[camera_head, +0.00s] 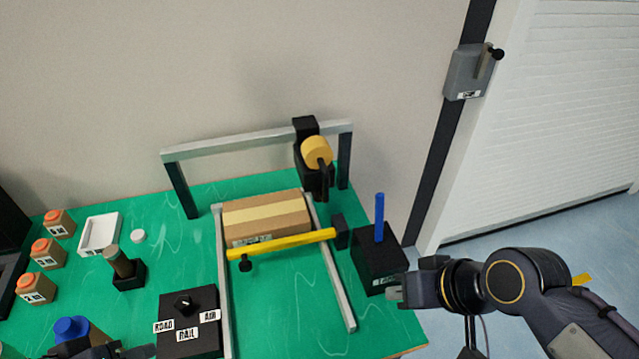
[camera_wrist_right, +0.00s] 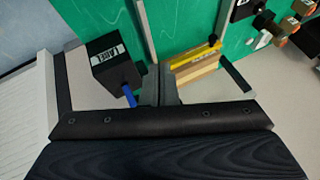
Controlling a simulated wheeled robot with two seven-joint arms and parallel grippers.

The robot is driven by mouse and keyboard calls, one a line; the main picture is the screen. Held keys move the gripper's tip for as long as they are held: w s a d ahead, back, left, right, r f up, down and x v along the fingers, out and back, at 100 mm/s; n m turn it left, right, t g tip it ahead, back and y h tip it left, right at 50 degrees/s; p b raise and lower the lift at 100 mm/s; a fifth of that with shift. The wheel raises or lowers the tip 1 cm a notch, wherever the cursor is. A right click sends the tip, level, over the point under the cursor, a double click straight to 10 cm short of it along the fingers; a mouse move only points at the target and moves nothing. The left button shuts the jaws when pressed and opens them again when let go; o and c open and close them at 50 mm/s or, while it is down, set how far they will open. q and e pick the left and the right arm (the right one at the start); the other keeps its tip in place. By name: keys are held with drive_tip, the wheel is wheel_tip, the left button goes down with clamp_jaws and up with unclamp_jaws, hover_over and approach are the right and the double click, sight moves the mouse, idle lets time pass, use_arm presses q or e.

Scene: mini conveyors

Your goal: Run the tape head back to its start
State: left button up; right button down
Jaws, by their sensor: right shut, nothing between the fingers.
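The tape head (camera_head: 312,165), black with a yellow tape roll (camera_head: 316,151) and a handle-like dark piece below it, sits near the right end of the grey gantry rail (camera_head: 235,143). A cardboard box (camera_head: 290,207) with a paler stripe along its top lies between the rails in front of the gantry. My right gripper (camera_head: 392,293) is shut and empty, at the right beside the black box with the blue lever. Its closed fingers show in the right wrist view (camera_wrist_right: 162,88). Dark parts of what looks like my left gripper (camera_head: 95,351) show at the bottom left, cut by the frame.
A black label box (camera_head: 378,268) with an upright blue lever (camera_head: 379,217) stands at the table's right. A yellow bar (camera_head: 285,243) crosses the rails. A ROAD/RAIL/AIR selector (camera_head: 190,325), stamp (camera_head: 122,263), white tray (camera_head: 98,234) and orange-topped blocks (camera_head: 48,252) occupy the left.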

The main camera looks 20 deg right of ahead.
sight(325, 185)
drive_tip(key=c, duration=2.1)
unclamp_jaws()
drive_tip(key=shift+c, duration=0.2)
